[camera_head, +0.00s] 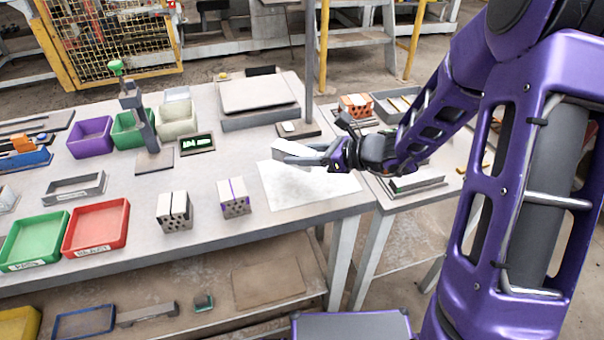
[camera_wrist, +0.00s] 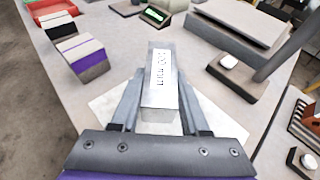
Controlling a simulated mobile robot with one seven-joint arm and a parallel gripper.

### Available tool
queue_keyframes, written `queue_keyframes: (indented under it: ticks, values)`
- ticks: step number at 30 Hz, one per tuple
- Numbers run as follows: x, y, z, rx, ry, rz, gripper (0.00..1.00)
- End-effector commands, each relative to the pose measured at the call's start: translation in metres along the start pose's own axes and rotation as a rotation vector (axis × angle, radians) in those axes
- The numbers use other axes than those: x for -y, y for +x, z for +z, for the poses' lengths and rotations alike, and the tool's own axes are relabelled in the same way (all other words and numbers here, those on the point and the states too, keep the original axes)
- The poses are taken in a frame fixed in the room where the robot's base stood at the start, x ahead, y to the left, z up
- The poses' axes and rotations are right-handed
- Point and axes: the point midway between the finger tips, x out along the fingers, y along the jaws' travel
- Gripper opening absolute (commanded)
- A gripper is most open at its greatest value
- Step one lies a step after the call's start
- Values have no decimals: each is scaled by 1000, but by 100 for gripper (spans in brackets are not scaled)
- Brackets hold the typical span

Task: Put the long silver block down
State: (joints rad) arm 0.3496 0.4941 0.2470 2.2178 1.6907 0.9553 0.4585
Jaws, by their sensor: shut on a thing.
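The long silver block (camera_wrist: 159,80) is held lengthwise between the two fingers of my gripper (camera_wrist: 153,110) in the wrist view, with dark lettering on its top face. In the head view my gripper (camera_head: 318,155) holds the silver block (camera_head: 296,148) over the white sheet (camera_head: 305,188) on the table. The sheet also shows under the gripper in the wrist view (camera_wrist: 215,122). The height of the block above the sheet is hard to tell. The fingers are shut on the block's sides.
Two hollow bricks (camera_head: 174,212) (camera_head: 234,198) stand left of the sheet. A grey plate (camera_head: 258,95) and a post on a dark base (camera_head: 298,130) stand behind it. Red (camera_head: 97,228) and green (camera_head: 34,240) trays sit at the front left. The sheet's near part is clear.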

Motion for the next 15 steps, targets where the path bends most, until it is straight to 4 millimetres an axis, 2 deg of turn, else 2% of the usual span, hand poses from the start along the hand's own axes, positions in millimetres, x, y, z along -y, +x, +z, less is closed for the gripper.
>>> queue_keyframes:
  ticks: [7, 12, 15]
  values:
    - [0, 8, -19, 3, 2, -1, 0]
    - [0, 17, -41, 2, 1, 0, 0]
    - [0, 19, -45, 3, -1, -2, 0]
